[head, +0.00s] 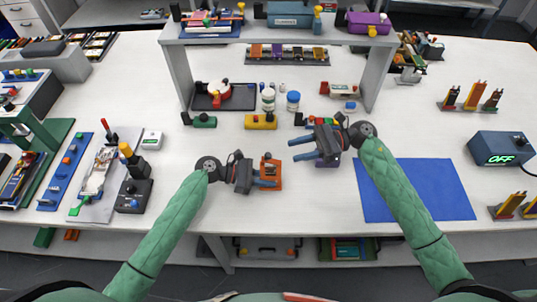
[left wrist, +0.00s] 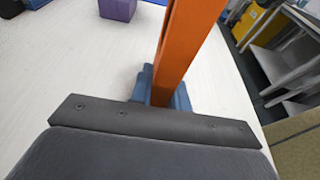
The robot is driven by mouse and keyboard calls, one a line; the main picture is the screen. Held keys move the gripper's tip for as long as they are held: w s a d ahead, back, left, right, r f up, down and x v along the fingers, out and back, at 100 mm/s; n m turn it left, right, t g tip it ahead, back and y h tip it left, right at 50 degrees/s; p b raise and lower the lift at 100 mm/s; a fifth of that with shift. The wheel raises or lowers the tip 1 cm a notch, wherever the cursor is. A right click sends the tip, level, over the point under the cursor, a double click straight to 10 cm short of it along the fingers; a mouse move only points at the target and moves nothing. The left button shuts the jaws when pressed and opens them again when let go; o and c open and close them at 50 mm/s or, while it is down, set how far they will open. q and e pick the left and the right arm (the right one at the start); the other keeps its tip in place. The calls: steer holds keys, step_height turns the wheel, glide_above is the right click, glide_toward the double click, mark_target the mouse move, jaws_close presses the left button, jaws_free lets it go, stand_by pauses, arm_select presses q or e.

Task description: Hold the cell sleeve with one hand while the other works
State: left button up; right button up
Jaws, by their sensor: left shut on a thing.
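An orange piece (head: 271,164), which looks to be the cell sleeve, stands at the front middle of the table. My left gripper (head: 266,178) is shut on it; its blue fingers cover part of it. In the left wrist view the orange piece (left wrist: 185,45) rises as a tall bar from between the fingers, and its lower end is hidden. My right gripper (head: 302,149) is up and to the right of it, with its two blue fingers apart and nothing seen between them. A purple block (head: 327,163) is partly hidden under the right gripper; it also shows in the left wrist view (left wrist: 118,9).
A blue mat (head: 430,190) lies to the right. A yellow block (head: 261,122), a green block (head: 203,122) and small jars (head: 293,100) stand behind the grippers, under a grey shelf frame (head: 178,75). A black device (head: 135,195) stands to the left. The table near the front edge is mostly clear.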

mark_target(268, 154)
steer(key=shift+t+y, duration=0.5)
steer(key=shift+t, duration=0.1)
steer(key=a, duration=0.3)
steer(key=s+a+f, duration=0.1)
steer(key=a, duration=0.5)
steer(key=shift+s+f, duration=0.15)
steer(key=shift+s, duration=0.05)
jaws_close()
